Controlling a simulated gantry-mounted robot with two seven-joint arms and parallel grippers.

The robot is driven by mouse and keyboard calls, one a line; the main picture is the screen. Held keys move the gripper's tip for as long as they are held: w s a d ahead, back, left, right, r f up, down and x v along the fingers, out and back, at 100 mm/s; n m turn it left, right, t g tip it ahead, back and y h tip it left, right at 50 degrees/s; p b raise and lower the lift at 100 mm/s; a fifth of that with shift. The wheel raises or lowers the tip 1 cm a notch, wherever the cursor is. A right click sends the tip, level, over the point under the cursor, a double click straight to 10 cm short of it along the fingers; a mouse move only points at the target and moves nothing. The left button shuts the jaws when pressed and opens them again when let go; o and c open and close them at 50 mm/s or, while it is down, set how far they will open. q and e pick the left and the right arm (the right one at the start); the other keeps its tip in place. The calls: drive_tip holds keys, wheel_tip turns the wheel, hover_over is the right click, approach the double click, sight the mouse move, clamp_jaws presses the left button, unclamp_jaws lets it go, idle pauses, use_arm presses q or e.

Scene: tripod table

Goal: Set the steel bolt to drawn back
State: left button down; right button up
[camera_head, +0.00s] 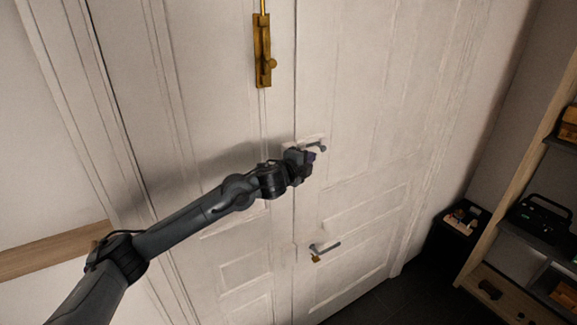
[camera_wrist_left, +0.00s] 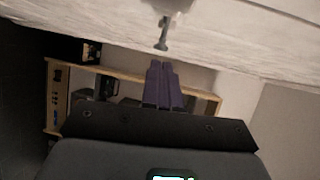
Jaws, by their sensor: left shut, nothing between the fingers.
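The steel bolt (camera_head: 318,147) is a small grey fitting on the white double door, just right of the seam between the leaves. My left gripper (camera_head: 306,156) is right beside it and covers its left part in the head view. In the left wrist view the fingers (camera_wrist_left: 163,84) are shut together and empty. A grey knob or pin (camera_wrist_left: 162,36), apparently of the steel bolt, hangs just beyond the fingertips, with a small gap in the picture. I cannot tell how far the bolt is drawn. My right gripper is in neither view.
A brass bolt (camera_head: 262,52) is mounted higher on the left leaf. A lever handle (camera_head: 326,248) with a small brass piece below it sits lower on the right leaf. A wooden shelf unit (camera_head: 513,150) with several items stands at the right. The floor before the door is dark.

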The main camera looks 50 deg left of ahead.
use_arm(q)
drive_tip(key=v, duration=0.8)
drive_tip(key=shift+r, duration=0.15)
